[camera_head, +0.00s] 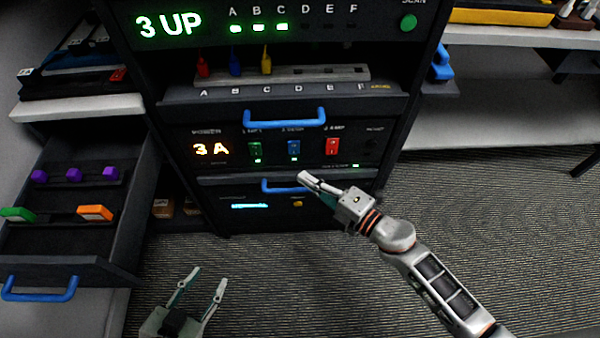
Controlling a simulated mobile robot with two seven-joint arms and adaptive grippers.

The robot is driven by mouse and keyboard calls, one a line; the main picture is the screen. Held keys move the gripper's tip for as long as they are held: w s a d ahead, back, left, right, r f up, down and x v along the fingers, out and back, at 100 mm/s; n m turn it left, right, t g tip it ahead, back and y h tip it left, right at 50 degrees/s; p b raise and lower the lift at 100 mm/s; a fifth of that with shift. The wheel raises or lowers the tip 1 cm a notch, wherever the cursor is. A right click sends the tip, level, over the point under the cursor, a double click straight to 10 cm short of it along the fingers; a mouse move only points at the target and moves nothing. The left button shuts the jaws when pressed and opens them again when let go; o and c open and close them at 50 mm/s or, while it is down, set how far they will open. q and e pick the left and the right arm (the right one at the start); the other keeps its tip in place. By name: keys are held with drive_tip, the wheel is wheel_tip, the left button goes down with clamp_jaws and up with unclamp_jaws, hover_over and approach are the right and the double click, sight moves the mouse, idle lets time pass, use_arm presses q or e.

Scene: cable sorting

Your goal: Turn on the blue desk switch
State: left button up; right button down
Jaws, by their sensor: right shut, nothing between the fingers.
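The blue desk switch (293,148) sits on the rack's middle panel, between a green switch (255,149) and a red switch (332,146). A small green light glows under each of the green and blue switches. The panel's orange display (211,149) reads 3 A. My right gripper (302,177) is shut and empty, in front of the rack below and slightly right of the blue switch; I cannot tell whether it touches the rack. My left gripper (208,279) is open and empty, low over the floor at the bottom left.
Blue handles (284,118) and (290,187) stick out of the rack above and below the switch row. Red, blue and yellow plugs (266,62) stand on a strip above. An open drawer (70,240) juts out at left. The carpet at right is clear.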

use_arm(q)
drive_tip(key=shift+w+d, duration=0.1)
drive_tip(key=shift+w, duration=0.3)
use_arm(e)
drive_tip(key=v, duration=0.7)
drive_tip(key=shift+d+f, duration=0.5)
drive_tip(key=shift+f, duration=0.25)
use_arm(q)
drive_tip(key=shift+d, duration=0.15)
use_arm(e)
drive_tip(key=shift+d, duration=0.1)
